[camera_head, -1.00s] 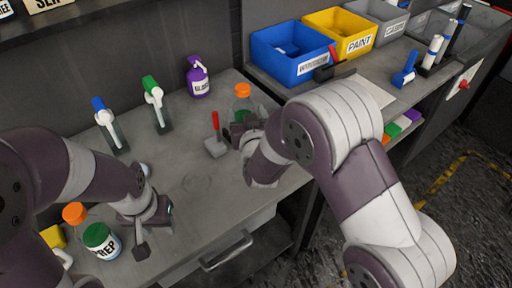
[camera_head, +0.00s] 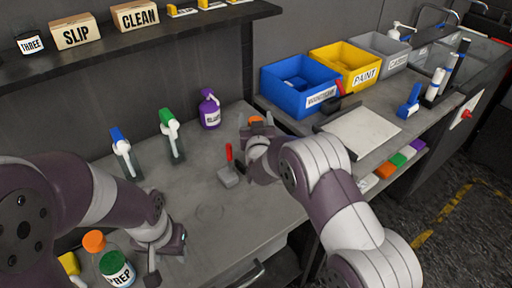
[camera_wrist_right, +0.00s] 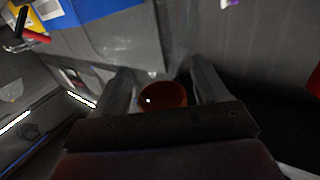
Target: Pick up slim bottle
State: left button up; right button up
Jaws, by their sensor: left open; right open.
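A clear bottle with an orange cap (camera_head: 255,121) stands at the back right of the grey workbench, mostly hidden behind my right gripper (camera_head: 257,132). In the right wrist view its dark orange cap (camera_wrist_right: 163,97) lies between the two open fingers of my right gripper (camera_wrist_right: 162,88). I cannot tell whether the fingers touch the bottle. My left gripper (camera_head: 166,258) is open and low over the front left of the bench, beside a PREP jar with a green lid (camera_head: 113,264). Another orange-capped bottle (camera_head: 94,241) stands left of that jar.
Blue-topped (camera_head: 124,155) and green-topped (camera_head: 172,137) spray bottles and a purple bottle (camera_head: 209,110) stand along the back. A red-handled scraper (camera_head: 229,170) is left of my right gripper. A blue bin (camera_head: 300,84) stands beyond it. The bench middle is clear.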

jog(key=shift+s+r, duration=0.1)
jog(key=shift+s, duration=0.05)
jog(key=shift+c, duration=1.3)
grip_shut()
